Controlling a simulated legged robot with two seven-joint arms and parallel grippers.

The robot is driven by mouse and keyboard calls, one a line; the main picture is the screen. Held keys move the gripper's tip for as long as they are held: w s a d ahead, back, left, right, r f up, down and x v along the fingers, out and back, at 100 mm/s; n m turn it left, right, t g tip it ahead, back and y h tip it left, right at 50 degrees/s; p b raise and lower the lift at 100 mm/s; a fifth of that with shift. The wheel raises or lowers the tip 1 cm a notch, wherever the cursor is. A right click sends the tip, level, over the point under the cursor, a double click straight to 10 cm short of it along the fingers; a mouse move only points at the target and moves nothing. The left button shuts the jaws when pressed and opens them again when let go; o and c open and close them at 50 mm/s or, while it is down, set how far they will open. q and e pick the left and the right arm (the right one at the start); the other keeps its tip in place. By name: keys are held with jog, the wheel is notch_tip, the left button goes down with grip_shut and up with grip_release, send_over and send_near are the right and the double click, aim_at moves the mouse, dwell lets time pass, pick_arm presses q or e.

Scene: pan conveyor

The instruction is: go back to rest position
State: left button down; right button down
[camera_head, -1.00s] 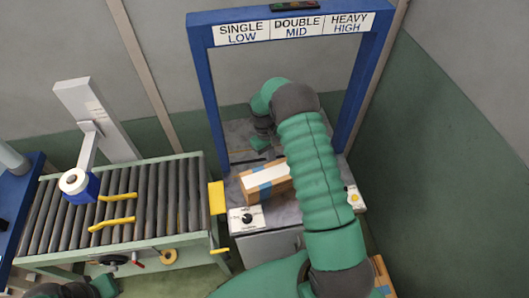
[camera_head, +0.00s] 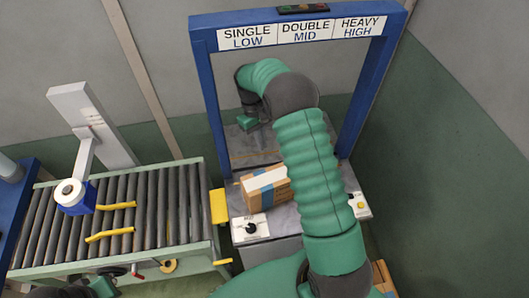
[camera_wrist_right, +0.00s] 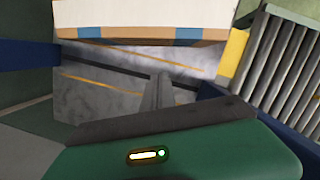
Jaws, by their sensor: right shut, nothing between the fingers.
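My right arm reaches up the middle of the head view and bends over to the left under the blue frame. Its gripper (camera_head: 247,126) is above the grey metal plate, behind the cardboard box, and apart from it. In the right wrist view the fingers (camera_wrist_right: 160,90) are together with nothing between them. Dark and green parts at the bottom left of the head view seem to be my left arm; its fingers do not show.
The box (camera_head: 281,194), with white top and blue tape, sits on the plate. The blue frame (camera_head: 208,92) surrounds my right arm. A roller conveyor (camera_head: 165,205) with yellow guides stands left. A green wall is right.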

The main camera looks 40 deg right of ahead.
pick_arm(q)
jog(key=shift+w+f, duration=0.2)
jog(key=shift+w, duration=0.1)
pick_arm(e)
jog(key=s+a+r+t, duration=0.2)
jog(key=s+a, duration=0.5)
jog(key=a, duration=0.2)
jog(key=s+a+r+t, duration=0.3)
jog(key=s+a, duration=0.4)
jog(key=a, duration=0.2)
jog(key=shift+a, duration=0.25)
pick_arm(q)
jog(key=shift+d, duration=0.25)
pick_arm(e)
jog(key=shift+s+d, duration=0.1)
jog(key=shift+d, duration=0.1)
